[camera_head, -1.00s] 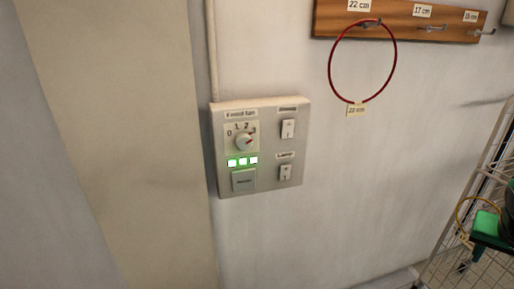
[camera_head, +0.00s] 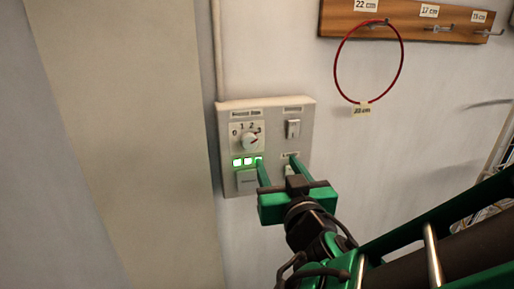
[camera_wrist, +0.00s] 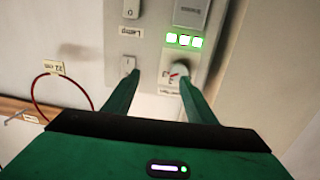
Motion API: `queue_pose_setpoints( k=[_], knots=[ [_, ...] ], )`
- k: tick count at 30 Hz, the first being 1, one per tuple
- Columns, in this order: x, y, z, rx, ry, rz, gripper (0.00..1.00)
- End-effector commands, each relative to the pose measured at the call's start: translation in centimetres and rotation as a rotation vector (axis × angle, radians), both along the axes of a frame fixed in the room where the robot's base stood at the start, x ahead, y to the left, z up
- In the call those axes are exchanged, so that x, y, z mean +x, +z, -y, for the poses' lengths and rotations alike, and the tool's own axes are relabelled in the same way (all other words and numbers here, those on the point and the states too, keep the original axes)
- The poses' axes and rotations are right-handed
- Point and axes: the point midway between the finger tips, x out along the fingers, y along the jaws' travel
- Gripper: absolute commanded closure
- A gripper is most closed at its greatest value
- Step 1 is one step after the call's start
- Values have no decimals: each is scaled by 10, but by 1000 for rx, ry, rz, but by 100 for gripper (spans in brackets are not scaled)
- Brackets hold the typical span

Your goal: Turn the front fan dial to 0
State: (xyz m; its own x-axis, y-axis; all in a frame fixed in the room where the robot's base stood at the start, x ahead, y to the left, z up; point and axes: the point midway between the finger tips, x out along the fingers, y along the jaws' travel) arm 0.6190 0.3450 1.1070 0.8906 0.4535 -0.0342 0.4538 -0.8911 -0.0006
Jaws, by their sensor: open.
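My gripper (camera_head: 277,160) is open in front of the panel, to the right of and below the dial in the head view. In the wrist view the panel looks upside down; the dial (camera_wrist: 179,73) is by the right fingertip of my gripper (camera_wrist: 159,77). Nothing is between the fingers; contact cannot be told.
A rocker switch (camera_head: 293,128) sits at the panel's upper right; the Lamp switch (camera_head: 289,171) below is partly hidden by my gripper. A square button (camera_head: 247,180) is under the lights. A red ring (camera_head: 338,65) hangs from a wooden hook rail (camera_head: 400,22) at upper right.

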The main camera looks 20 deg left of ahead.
Motion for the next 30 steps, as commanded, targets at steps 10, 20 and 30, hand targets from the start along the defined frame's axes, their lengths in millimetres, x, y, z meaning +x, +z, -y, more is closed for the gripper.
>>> queue_pose_setpoints(
  k=[10,20,30],
  knots=[
    [-8,5,-36,18,78,30,49],
    [42,6,-65,18,77,30,49],
    [68,5,-82,17,79,30,49]
  ],
)
